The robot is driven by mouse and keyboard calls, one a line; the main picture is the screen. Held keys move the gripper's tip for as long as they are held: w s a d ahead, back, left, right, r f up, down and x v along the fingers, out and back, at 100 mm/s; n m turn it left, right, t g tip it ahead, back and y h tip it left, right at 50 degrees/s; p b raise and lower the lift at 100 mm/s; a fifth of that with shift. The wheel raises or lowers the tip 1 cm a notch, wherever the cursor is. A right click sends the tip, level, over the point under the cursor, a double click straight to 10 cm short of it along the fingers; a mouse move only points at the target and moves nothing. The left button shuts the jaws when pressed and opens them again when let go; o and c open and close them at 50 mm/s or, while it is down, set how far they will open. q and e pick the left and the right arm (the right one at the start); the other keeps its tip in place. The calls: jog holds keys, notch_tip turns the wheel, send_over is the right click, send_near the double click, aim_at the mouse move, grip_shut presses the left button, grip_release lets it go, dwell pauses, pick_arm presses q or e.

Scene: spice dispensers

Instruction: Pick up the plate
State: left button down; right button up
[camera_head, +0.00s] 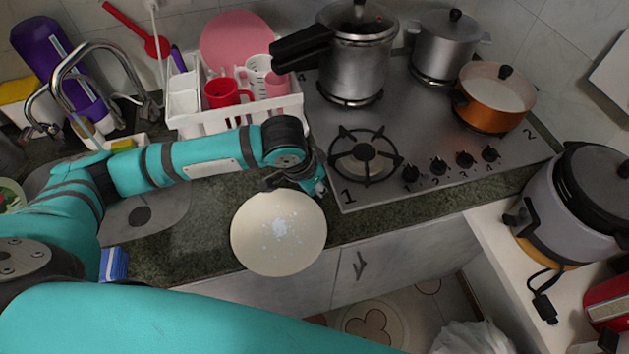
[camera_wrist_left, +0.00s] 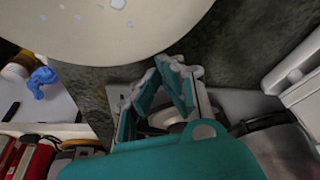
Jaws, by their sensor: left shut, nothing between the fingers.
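The plate (camera_head: 279,232) is round and cream with pale blue flecks in its middle. In the head view it lies at the front of the dark counter, and its near part overlaps the counter's front edge. My left gripper (camera_head: 318,187) is at the plate's far right rim, between it and the stove. In the left wrist view the plate (camera_wrist_left: 100,35) fills the top left, and the left gripper's fingers (camera_wrist_left: 178,66) are closed together close to its rim. I cannot tell if they touch it. My right gripper is not in view.
A stove (camera_head: 420,150) with several pots stands right of the plate. A white dish rack (camera_head: 235,118) with a red mug (camera_head: 226,93) and a pink plate (camera_head: 237,42) is behind my left arm. The sink (camera_head: 150,215) is at left; a cooker (camera_head: 575,205) stands at far right.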

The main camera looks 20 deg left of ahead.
aim_at(307, 198)
pick_arm(q)
jog(key=shift+s+a+r, duration=0.1)
jog(key=s+p, duration=0.1)
jog(key=s+a, duration=0.1)
jog(key=p, duration=0.1)
jog(key=shift+s+a+p, duration=0.25)
jog(key=shift+s+p, duration=0.1)
jog(key=shift+s, duration=0.05)
jog(key=shift+s+a, duration=0.1)
jog(key=shift+s, duration=0.05)
jog(key=shift+w, duration=0.2)
